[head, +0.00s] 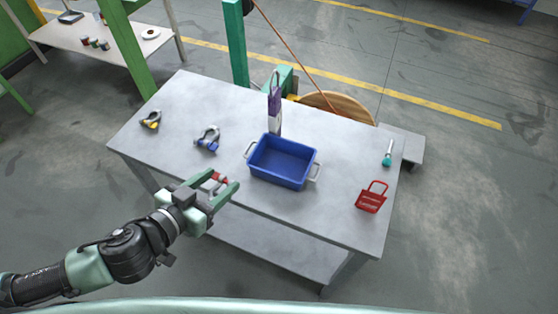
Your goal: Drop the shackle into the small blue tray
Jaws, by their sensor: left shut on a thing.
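The small blue tray (284,158) stands in the middle of the grey table, with a light handle at each end. It looks empty. My left gripper (219,184) is shut on a shackle (217,180) with red on it, to the left of the tray and near the table's front edge. The green fingers partly hide this shackle. Two other shackles lie on the table to the left: one with blue parts (208,139) and one with yellow parts (151,120). My right gripper is not in view.
A purple and white upright item (274,104) stands behind the tray. A red lockout-like item (372,197) and a teal-handled tool (388,154) lie to the right. Green posts (236,45) and a wooden reel (340,103) are behind the table. The table's right front is mostly clear.

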